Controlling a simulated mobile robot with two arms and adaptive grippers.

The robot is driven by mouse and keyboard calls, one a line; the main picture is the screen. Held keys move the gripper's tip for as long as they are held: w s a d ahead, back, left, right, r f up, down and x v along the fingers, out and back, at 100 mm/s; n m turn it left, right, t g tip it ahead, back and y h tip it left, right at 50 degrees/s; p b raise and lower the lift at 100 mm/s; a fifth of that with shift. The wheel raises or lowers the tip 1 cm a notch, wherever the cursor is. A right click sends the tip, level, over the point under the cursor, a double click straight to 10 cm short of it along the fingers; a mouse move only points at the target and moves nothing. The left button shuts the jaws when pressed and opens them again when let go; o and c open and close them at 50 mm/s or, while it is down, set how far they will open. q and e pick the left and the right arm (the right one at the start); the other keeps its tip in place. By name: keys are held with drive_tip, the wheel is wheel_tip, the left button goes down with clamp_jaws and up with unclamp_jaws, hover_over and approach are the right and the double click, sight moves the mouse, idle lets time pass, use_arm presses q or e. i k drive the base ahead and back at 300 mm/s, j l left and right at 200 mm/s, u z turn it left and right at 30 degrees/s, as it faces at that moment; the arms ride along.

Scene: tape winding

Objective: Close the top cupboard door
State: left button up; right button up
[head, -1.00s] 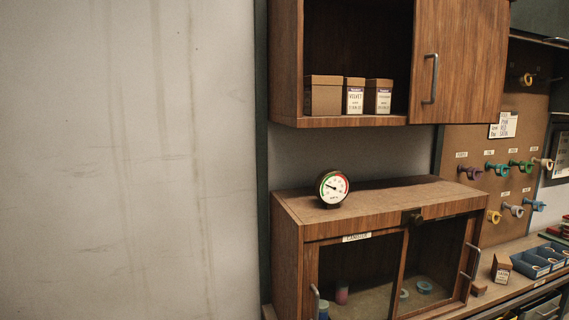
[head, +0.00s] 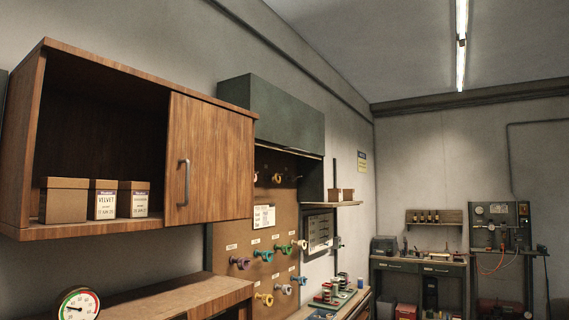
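The wooden top cupboard (head: 120,232) hangs on the left wall. Its left half is an open compartment with several small labelled boxes (head: 65,200) on its floor. A wooden door (head: 209,160) with a vertical metal handle (head: 184,183) covers the right half of the front. I cannot tell whether this door slides or is hinged. Neither of my grippers is in view.
A round gauge (head: 78,306) stands on the lower cabinet (head: 180,297) under the cupboard. A pegboard (head: 230,224) with coloured tape rolls and a green wall cabinet (head: 275,115) are to the right. A bench (head: 420,266) and green machine (head: 500,226) stand at the far wall.

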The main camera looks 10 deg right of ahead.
sight(209, 162)
drive_tip(key=i+l+u, duration=0.1)
drive_tip(key=i+l, duration=0.15)
drive_tip(key=i+l+u, duration=0.1)
drive_tip(key=l, duration=0.4)
drive_tip(key=i+l, duration=0.3)
drive_tip(key=i+l+u, duration=0.15)
drive_tip(key=l, duration=0.35)
drive_tip(key=i+l+u, duration=0.1)
drive_tip(key=i+l, duration=0.15)
drive_tip(key=l, duration=0.15)
drive_tip(key=i+l+u, duration=0.1)
drive_tip(key=l, duration=0.35)
drive_tip(key=i+l, duration=0.25)
drive_tip(key=l, duration=0.2)
drive_tip(key=i+l+u, duration=0.15)
drive_tip(key=l, duration=0.3)
